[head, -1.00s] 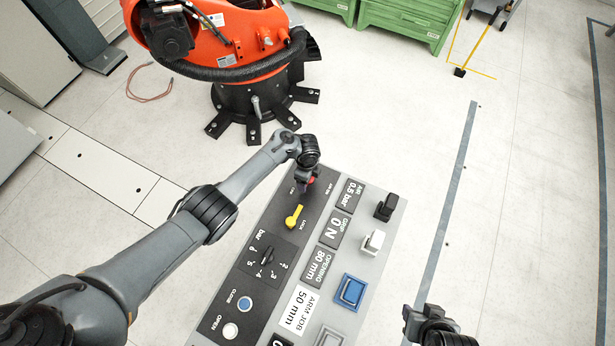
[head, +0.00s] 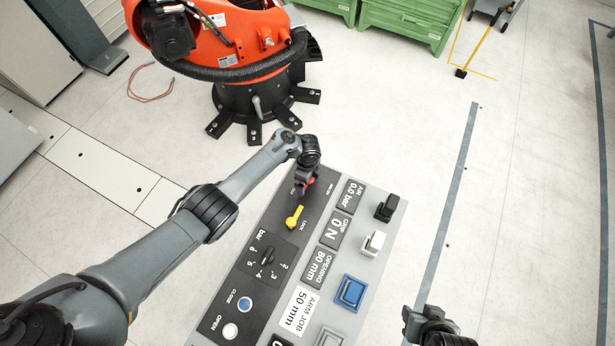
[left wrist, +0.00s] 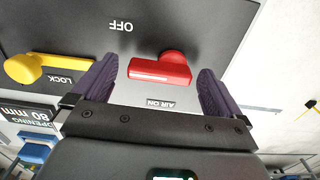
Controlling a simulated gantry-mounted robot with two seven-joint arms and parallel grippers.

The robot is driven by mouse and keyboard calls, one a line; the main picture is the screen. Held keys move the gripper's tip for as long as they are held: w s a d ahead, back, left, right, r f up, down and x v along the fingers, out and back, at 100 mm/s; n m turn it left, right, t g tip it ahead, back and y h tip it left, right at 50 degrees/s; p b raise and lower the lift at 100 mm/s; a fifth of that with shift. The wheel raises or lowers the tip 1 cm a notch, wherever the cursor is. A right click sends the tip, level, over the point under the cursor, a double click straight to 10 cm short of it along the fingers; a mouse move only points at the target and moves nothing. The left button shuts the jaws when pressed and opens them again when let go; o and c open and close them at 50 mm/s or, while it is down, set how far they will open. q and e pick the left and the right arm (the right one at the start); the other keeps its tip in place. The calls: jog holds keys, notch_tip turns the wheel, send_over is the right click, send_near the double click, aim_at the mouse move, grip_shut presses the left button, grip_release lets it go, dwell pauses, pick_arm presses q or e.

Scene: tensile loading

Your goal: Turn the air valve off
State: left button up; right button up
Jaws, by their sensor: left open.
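The red air valve handle (left wrist: 160,70) is on the dark panel, partly hidden by my left gripper in the head view. In the left wrist view its bar lies crosswise, reaching left from its pivot, between the OFF label (left wrist: 121,27) and the AIR ON label (left wrist: 160,103). My left gripper (head: 304,188) is at the valve. Its purple fingers (left wrist: 157,85) are open, one on each side of the handle, with visible gaps. The AIR display (head: 350,194) reads 0.0 bar. My right gripper (head: 424,314) is at the bottom right, away from the valve; its jaws are unclear.
The yellow LOCK lever (head: 295,216) sits close to the valve; it also shows beside the left finger in the wrist view (left wrist: 27,68). A black pressure knob (head: 267,256), blue button (head: 245,304) and white button (head: 230,331) are nearer. An orange robot (head: 225,40) stands behind.

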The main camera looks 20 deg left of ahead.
pick_arm(q)
notch_tip(320, 180, up, 11)
jog(key=p, duration=0.4)
jog(key=shift+p, duration=0.35)
jog(key=shift+f, duration=0.1)
